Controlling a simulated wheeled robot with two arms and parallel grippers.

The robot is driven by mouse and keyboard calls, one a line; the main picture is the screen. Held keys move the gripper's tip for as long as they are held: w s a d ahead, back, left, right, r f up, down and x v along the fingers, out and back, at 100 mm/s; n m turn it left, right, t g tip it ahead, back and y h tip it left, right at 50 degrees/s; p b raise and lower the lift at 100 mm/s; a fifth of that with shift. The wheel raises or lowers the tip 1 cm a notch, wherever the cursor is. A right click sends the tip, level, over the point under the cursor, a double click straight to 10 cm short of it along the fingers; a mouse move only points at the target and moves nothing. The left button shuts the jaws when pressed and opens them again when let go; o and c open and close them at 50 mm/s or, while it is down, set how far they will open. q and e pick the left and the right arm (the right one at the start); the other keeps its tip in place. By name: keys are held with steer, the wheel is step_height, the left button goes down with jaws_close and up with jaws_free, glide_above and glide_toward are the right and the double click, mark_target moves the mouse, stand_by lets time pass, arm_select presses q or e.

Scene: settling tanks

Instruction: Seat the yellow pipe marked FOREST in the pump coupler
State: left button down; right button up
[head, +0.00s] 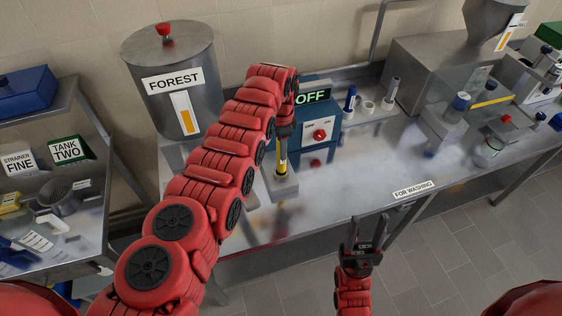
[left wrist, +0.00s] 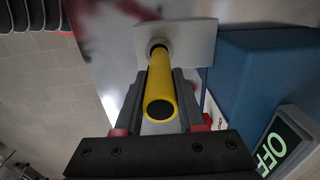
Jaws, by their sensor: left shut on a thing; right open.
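The yellow pipe (head: 283,166) stands roughly upright at the grey coupler block (head: 286,188) in front of the blue pump box (head: 320,143). My left gripper (head: 284,142) is shut on the pipe from above. In the left wrist view the yellow pipe (left wrist: 168,85) lies between the fingers, and its far end meets the round opening in the pale coupler block (left wrist: 190,42). How deep it sits I cannot tell. No lettering on the pipe is readable. My right gripper (head: 364,234) is open and empty, in front of the bench edge.
A steel tank marked FOREST (head: 174,60) stands behind my left arm. The pump's display reads OFF (head: 312,97). A blue-capped bottle (head: 350,98) and white fittings stand right of the pump. The bench near the FOR WASHING label (head: 413,189) is clear.

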arm_select(q)
step_height(320, 180, down, 4)
steer(key=b, duration=0.3)
steer(key=shift+s+a+r, duration=0.1)
steer(key=shift+r, duration=0.2)
steer(key=c, duration=0.5)
jaws_free()
steer(key=shift+f, duration=0.2)
steer(key=shift+r, duration=0.15)
